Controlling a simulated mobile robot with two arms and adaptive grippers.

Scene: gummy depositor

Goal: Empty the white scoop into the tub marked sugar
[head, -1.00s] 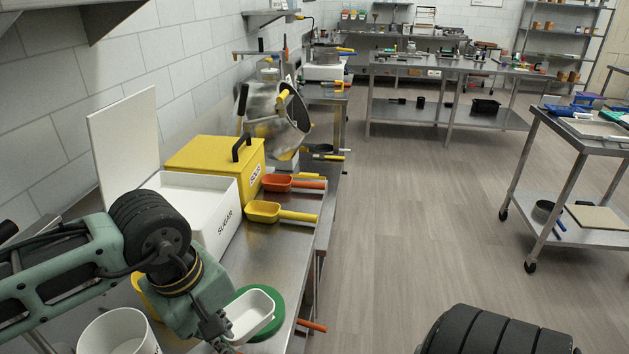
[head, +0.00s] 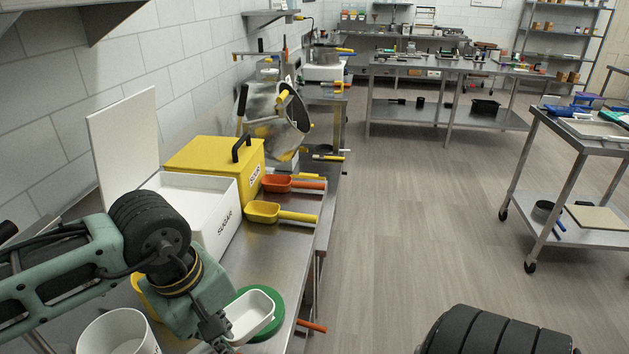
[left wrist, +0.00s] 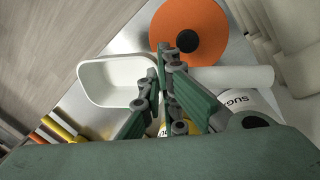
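The white scoop (head: 252,312) is near the bottom of the head view, its bowl looking upright over a green round object (head: 272,322). It also shows in the left wrist view (left wrist: 115,84), its white handle running right. My left gripper (left wrist: 165,82) has its fingers around that handle, close to the bowl; the head view shows it (head: 217,340) beside the scoop. The bowl's contents cannot be told apart from its white inside. My right gripper is out of view.
A yellow bin (head: 205,158) with a black handle stands behind the sugar tub. Orange (head: 280,183) and yellow (head: 263,212) scoops lie to its right. A round white container (head: 115,335) is at bottom left. An orange disc (left wrist: 205,20) shows in the left wrist view.

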